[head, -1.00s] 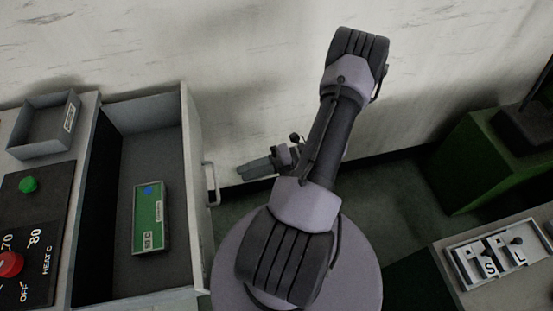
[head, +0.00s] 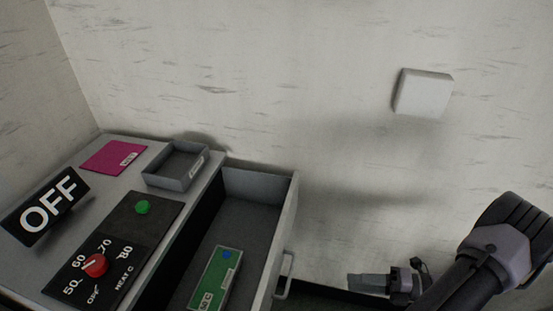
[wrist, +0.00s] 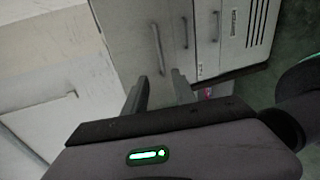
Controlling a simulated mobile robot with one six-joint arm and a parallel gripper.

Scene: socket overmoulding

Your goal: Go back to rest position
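My gripper (head: 362,283) shows in the head view at the bottom right, right of the open drawer's front and apart from its handle. In the wrist view my gripper (wrist: 158,88) has its two dark fingers apart with nothing between them. My folded dark arm (head: 500,250) fills the lower right corner of the head view. The drawer (head: 287,225) stands open, and a green labelled tray (head: 215,285) with a blue spot lies in it.
A control panel (head: 125,225) has a green button (head: 142,207) and a red knob (head: 95,265). An OFF sign (head: 45,208), a magenta card (head: 113,157) and a grey bin (head: 176,166) are on the cabinet. A white box (head: 423,92) is on the wall. Cabinet handles (wrist: 159,50) face the wrist camera.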

